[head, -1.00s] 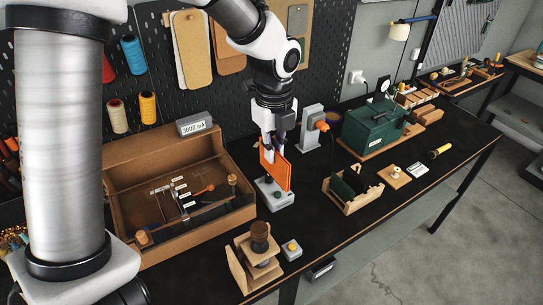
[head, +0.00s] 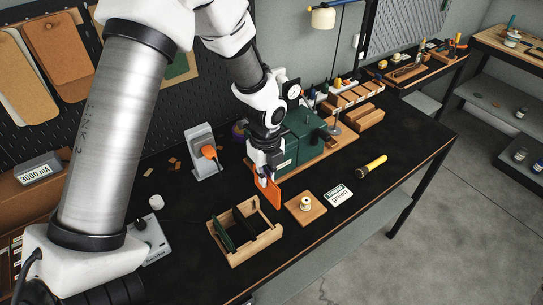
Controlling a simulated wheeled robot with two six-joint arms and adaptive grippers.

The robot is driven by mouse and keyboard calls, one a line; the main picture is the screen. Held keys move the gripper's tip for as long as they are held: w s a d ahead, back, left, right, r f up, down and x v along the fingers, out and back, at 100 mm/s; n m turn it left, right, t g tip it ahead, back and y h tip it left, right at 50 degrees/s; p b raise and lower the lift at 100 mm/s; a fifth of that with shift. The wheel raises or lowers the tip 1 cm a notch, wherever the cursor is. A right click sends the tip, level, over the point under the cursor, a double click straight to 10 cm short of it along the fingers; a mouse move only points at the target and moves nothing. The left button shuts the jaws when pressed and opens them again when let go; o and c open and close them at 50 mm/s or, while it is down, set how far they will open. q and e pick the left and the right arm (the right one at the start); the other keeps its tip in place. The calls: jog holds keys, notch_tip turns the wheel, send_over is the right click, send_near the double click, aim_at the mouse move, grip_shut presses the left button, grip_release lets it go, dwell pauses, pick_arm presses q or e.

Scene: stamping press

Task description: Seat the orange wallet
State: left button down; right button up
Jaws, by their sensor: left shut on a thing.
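My left gripper (head: 264,175) is shut on the orange wallet (head: 269,194), gripping its upper edge. The wallet is a thin flat panel, held upright and slightly tilted in the picture. It is by the upper right end of a small open wooden rack (head: 262,246). I cannot tell whether its lower edge touches the rack or the bench. A dark green wallet (head: 222,235) stands in the rack's left part, and the rest of its inside is dark. My right gripper is not in view.
A green press (head: 301,135) on a wooden board stands close behind the gripper. A grey stand with an orange part (head: 203,155) is at left. A wooden block with a spool (head: 305,207), a label card (head: 338,196) and a flashlight (head: 371,167) lie right of the rack.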

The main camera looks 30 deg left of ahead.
pick_arm(q)
notch_tip(320, 180, down, 6)
jog(key=s+b, duration=0.1)
jog(key=shift+s+a, duration=0.15)
jog(key=shift+s, duration=0.25)
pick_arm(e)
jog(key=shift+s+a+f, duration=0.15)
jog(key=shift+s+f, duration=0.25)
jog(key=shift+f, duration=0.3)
pick_arm(q)
jog(key=shift+s+r, duration=0.1)
jog(key=shift+r, duration=0.05)
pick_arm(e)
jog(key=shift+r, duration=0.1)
pick_arm(q)
jog(key=shift+s, duration=0.2)
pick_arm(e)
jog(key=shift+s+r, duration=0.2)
